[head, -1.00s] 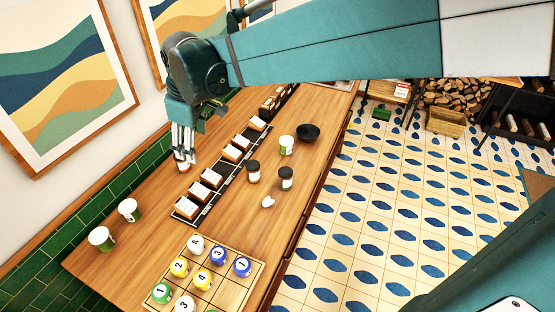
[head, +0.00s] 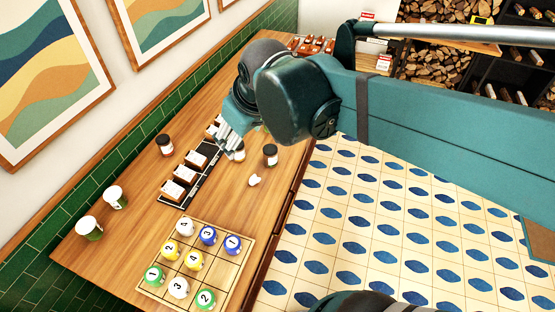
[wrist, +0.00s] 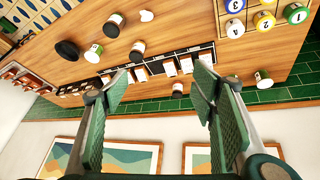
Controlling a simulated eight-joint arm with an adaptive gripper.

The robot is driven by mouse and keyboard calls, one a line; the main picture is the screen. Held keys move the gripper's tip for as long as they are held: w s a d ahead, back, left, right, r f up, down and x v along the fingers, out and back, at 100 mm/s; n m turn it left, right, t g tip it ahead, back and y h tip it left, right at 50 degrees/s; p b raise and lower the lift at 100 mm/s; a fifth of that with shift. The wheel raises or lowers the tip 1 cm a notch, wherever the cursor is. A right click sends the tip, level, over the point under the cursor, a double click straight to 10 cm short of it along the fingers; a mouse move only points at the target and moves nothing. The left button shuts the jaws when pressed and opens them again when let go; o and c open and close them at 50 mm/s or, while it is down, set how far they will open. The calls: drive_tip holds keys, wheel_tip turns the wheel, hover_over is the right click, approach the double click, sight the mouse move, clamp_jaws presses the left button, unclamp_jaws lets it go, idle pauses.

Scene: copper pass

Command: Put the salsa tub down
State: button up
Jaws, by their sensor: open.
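A small jar-like tub with a dark lid, pale label and reddish body (head: 165,145) stands upright on the wooden counter near the green-tiled wall. It also shows in the wrist view (wrist: 178,88), beyond and between the fingers. Its label is too small to read, so I cannot confirm that it is the salsa. My gripper (head: 228,142) is to its right in the head view, over the row of small containers, apart from the tub. In the wrist view my gripper (wrist: 162,80) has its fingers spread wide with nothing between them.
A black rack with small white-topped containers (head: 172,191) runs along the counter. Two white-lidded tubs (head: 89,228) stand at the left, and a dark-lidded jar (head: 270,155) at the right. A board with numbered balls (head: 218,268) lies in front. A black bowl (wrist: 68,50) stands farther along.

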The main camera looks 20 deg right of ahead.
drive_tip(key=s+d+f+m+t, duration=0.1)
drive_tip(key=s+d+f+m, duration=0.3)
drive_tip(key=s, duration=0.5)
drive_tip(key=shift+d+t+h, duration=0.3)
drive_tip(key=shift+d, duration=0.75)
drive_tip(key=shift+w+r, duration=0.1)
drive_tip(key=shift+w, duration=0.05)
idle(0.6)
drive_tip(key=w+d+n+g+h, duration=0.15)
drive_tip(key=w+d+n, duration=0.25)
drive_tip(key=w, duration=0.9)
drive_tip(key=w+d+n+g+h, duration=0.1)
drive_tip(key=w+d+n+g, duration=0.2)
drive_tip(key=w, duration=1)
drive_tip(key=w+d+f+n+g, duration=0.1)
drive_tip(key=w+d+f+n, duration=0.1)
drive_tip(key=w+f, duration=0.4)
drive_tip(key=w+d+f+n+g+h, duration=0.1)
drive_tip(key=w+d+f+n, duration=0.2)
drive_tip(key=w+f, duration=0.4)
drive_tip(key=w+d+f+n+g+h, duration=0.1)
drive_tip(key=w+d+f+n, duration=0.2)
drive_tip(key=w+f, duration=0.4)
drive_tip(key=shift+w+f+n, duration=0.2)
drive_tip(key=shift+w+n, duration=0.4)
drive_tip(key=shift+w, duration=0.4)
drive_tip(key=shift+w+d+f, duration=0.15)
drive_tip(key=shift+w+f, duration=0.15)
drive_tip(key=shift+f, duration=0.35)
